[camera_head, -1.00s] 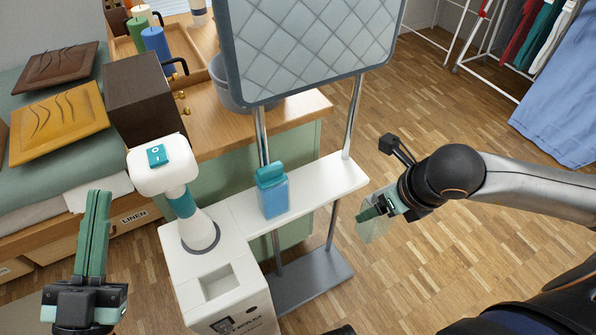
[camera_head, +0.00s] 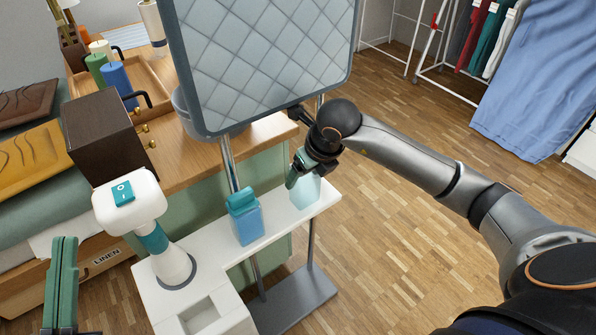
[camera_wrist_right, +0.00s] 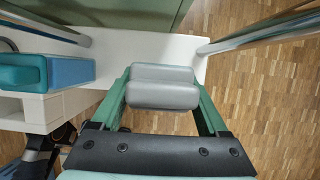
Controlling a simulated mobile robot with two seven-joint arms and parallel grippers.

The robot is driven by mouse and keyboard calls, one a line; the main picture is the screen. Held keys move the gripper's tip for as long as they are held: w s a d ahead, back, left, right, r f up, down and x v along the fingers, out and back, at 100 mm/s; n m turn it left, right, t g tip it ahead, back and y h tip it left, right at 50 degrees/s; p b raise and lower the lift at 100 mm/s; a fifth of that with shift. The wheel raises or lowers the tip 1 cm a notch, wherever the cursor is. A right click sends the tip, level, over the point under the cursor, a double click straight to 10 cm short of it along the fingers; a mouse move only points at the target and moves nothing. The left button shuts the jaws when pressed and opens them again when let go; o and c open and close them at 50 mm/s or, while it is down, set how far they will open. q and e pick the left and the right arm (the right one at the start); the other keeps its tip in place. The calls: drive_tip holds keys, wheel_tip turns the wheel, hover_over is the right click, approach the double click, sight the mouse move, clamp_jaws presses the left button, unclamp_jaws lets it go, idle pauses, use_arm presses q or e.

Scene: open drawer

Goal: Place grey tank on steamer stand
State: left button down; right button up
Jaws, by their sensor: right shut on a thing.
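The grey tank (camera_head: 305,192) is a pale translucent container; its grey cap (camera_wrist_right: 163,88) shows between my fingers in the right wrist view. My right gripper (camera_head: 299,172) is shut on its top and holds it roughly upright at the right end of the white shelf of the steamer stand (camera_head: 275,232). I cannot tell whether the tank's bottom touches the shelf. A blue tank with a teal cap (camera_head: 245,220) stands on the shelf to its left and also shows in the right wrist view (camera_wrist_right: 45,72). My left gripper (camera_head: 63,242) is shut and empty at the lower left.
A quilted board (camera_head: 265,60) on metal poles rises above the shelf. A white steamer head (camera_head: 130,203) stands at left on the base. A wooden cabinet with a dark brown box (camera_head: 103,135) is behind. The floor to the right is clear.

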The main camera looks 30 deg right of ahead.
drive_tip(key=w, duration=0.1)
drive_tip(key=w+f, duration=0.1)
drive_tip(key=shift+w+a+f+b, duration=0.15)
drive_tip(key=shift+w+a+b, duration=0.05)
drive_tip(key=shift+w+b, duration=0.15)
use_arm(q)
drive_tip(key=r+h, duration=0.1)
drive_tip(key=s+r+m+h, duration=0.2)
drive_tip(key=shift+s+d+r, duration=0.1)
drive_tip(key=shift+d+r, duration=0.15)
drive_tip(key=shift+r, duration=0.1)
use_arm(e)
drive_tip(key=shift+f, duration=0.1)
use_arm(q)
drive_tip(key=shift+t, duration=0.3)
use_arm(e)
drive_tip(key=shift+s+f, duration=0.1)
drive_tip(key=o, duration=1.5)
use_arm(q)
drive_tip(key=shift+s+r, duration=0.1)
